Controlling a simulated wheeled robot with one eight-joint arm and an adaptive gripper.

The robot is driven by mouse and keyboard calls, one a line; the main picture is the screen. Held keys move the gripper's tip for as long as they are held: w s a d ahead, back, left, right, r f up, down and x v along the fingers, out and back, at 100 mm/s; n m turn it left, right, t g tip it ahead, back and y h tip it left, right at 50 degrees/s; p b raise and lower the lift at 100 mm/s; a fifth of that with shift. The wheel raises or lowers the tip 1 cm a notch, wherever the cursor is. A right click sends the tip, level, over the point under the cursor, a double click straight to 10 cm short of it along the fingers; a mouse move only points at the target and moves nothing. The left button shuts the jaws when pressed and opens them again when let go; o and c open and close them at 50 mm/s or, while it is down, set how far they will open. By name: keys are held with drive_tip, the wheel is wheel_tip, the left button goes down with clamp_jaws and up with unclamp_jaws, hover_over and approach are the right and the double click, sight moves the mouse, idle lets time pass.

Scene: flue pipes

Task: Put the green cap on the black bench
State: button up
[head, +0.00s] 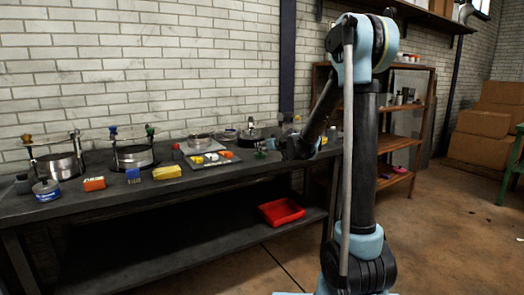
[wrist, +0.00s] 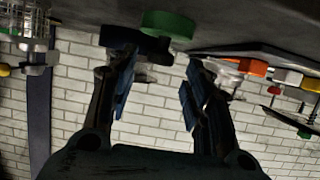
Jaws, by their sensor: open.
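A green round cap (wrist: 168,24) shows at the top of the wrist view, against the dark bench surface (wrist: 235,30), which appears upside down there. A dark round piece (wrist: 133,38) is beside it and partly overlaps the left finger's tip. Whether the two touch, I cannot tell. In the head view, my gripper (head: 290,149) is low over the right part of the black bench (head: 217,176). A small green thing (head: 260,154) is just left of it, too small to make out clearly.
A tray (head: 215,161) with white, yellow and orange pieces lies left of my gripper. Metal drums in clamp frames (head: 133,155) stand farther left, with a yellow block (head: 167,172) in front. A red bin (head: 282,211) sits on the lower shelf. Wooden shelving (head: 405,130) stands behind my arm.

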drive_tip(key=s+d+f+g+h, duration=0.1)
drive_tip(key=s+d, duration=0.3)
drive_tip(key=s, duration=0.4)
drive_tip(key=s+d+f+m+g, duration=0.1)
drive_tip(key=s+d+g, duration=0.1)
drive_tip(key=s+d, duration=0.35)
drive_tip(key=s+d+g+h, duration=0.1)
drive_tip(key=s+d, duration=0.1)
drive_tip(key=s, duration=0.7)
drive_tip(key=s+d+f+m+g+h, duration=0.1)
drive_tip(key=s+d+f, duration=0.3)
drive_tip(key=s, duration=0.5)
drive_tip(key=s+d+f+m+g+h, duration=0.2)
drive_tip(key=s+d+f, duration=0.2)
drive_tip(key=s, duration=0.4)
drive_tip(key=s+d+f+m+g+h, duration=0.2)
drive_tip(key=s+d+f, duration=0.2)
drive_tip(key=s, duration=0.5)
drive_tip(key=shift+s+d+f+g+h, duration=0.3)
drive_tip(key=shift+d, duration=0.6)
drive_tip(key=shift+w, duration=0.1)
drive_tip(key=shift+w+f, duration=0.2)
drive_tip(key=shift+w, duration=0.15)
